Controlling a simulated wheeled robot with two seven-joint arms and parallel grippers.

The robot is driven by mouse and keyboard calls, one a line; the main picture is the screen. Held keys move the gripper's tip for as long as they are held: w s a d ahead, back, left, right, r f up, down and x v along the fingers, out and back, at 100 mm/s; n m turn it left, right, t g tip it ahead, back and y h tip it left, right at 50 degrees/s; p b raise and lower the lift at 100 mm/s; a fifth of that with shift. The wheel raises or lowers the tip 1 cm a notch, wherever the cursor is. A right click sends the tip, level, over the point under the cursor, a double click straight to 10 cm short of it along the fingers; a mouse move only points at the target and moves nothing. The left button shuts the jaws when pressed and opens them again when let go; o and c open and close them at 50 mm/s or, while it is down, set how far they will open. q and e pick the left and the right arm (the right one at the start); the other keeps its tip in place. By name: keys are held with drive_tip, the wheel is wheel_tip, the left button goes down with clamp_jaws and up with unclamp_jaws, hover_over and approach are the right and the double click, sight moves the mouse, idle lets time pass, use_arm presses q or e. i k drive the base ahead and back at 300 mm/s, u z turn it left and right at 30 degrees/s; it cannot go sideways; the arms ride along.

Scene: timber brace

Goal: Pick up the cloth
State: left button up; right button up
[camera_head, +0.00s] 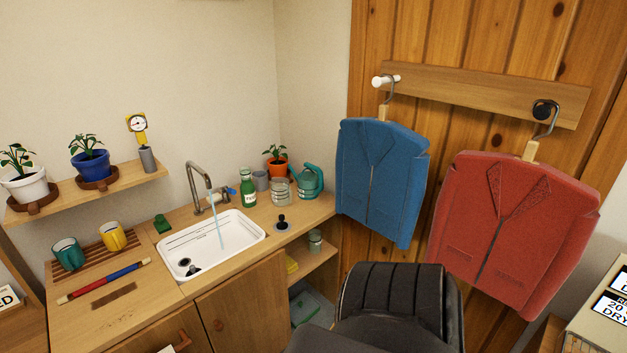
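I cannot pick out a cloth for sure. A small yellow item (291,265), perhaps folded cloth or a sponge, lies on the open shelf under the counter, partly hidden by the cabinet. A small green block (162,224), like a sponge, sits on the counter left of the sink. A flat brown strip (114,296) lies near the counter's front left; its material is unclear. Neither of my grippers is in view.
Water runs from the tap (201,181) into the white sink (174,248). Mugs stand on a slatted rack (92,267). Blue (384,172) and red (514,222) jackets hang on the wooden wall.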

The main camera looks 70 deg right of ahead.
sight(291, 265)
drive_tip(key=k, duration=0.35)
drive_tip(key=z, duration=1.8)
drive_tip(key=i, duration=0.5)
